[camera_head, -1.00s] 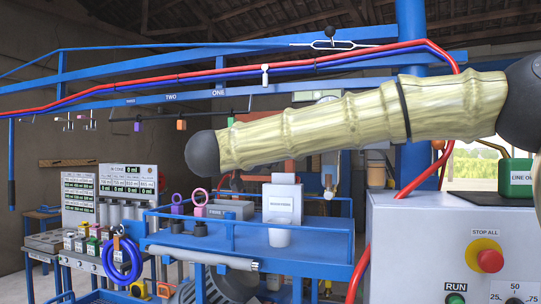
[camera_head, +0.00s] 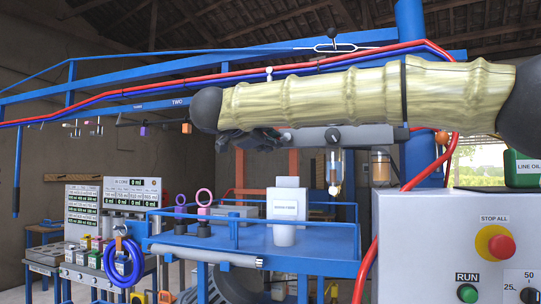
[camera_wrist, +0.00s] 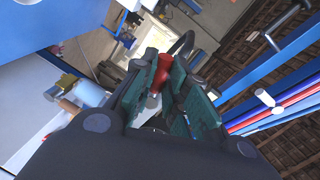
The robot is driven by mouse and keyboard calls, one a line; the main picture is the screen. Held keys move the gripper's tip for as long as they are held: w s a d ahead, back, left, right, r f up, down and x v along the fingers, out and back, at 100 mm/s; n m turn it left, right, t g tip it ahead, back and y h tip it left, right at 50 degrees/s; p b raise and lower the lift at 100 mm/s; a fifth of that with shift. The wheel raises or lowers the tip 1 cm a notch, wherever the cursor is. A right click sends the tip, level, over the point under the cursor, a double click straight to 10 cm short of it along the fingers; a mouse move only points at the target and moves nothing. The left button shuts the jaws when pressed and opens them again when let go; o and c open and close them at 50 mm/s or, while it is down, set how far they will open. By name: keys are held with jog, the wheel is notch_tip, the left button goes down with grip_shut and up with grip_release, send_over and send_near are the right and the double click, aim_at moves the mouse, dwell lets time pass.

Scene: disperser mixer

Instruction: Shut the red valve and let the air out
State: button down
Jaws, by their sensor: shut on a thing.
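In the wrist view the red valve (camera_wrist: 161,70) shows as a red handle between the green-padded fingers of my gripper (camera_wrist: 163,88), which is shut on it. In the head view my dark gripper (camera_head: 255,143) shows just under my arm, by the left end of a grey horizontal pipe (camera_head: 310,138). A clear-bowled filter unit (camera_head: 334,172) hangs below this pipe. The red handle itself is mostly hidden by my arm and gripper in the head view. I cannot tell how far the handle is turned.
A blue railed platform (camera_head: 190,240) below holds a white container (camera_head: 286,210) and ring-topped pieces. At the right stands a grey control box with a red stop button (camera_head: 501,246) and a green run button (camera_head: 467,293). Red and blue pipes run overhead, close to my arm.

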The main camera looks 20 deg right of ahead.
jog(key=shift+r+m+y+b, duration=0.2)
jog(key=shift+r+m+b, duration=0.15)
jog(key=shift+m+b, duration=0.3)
jog(key=shift+r+m+y+b, duration=0.25)
jog(key=shift+m+b, duration=0.2)
jog(key=shift+m, duration=0.3)
jog(key=c, duration=1.4)
grip_release()
jog(key=shift+r, duration=0.1)
jog(key=shift+c, duration=0.2)
jog(key=shift+a, duration=0.1)
jog(key=v, duration=1.2)
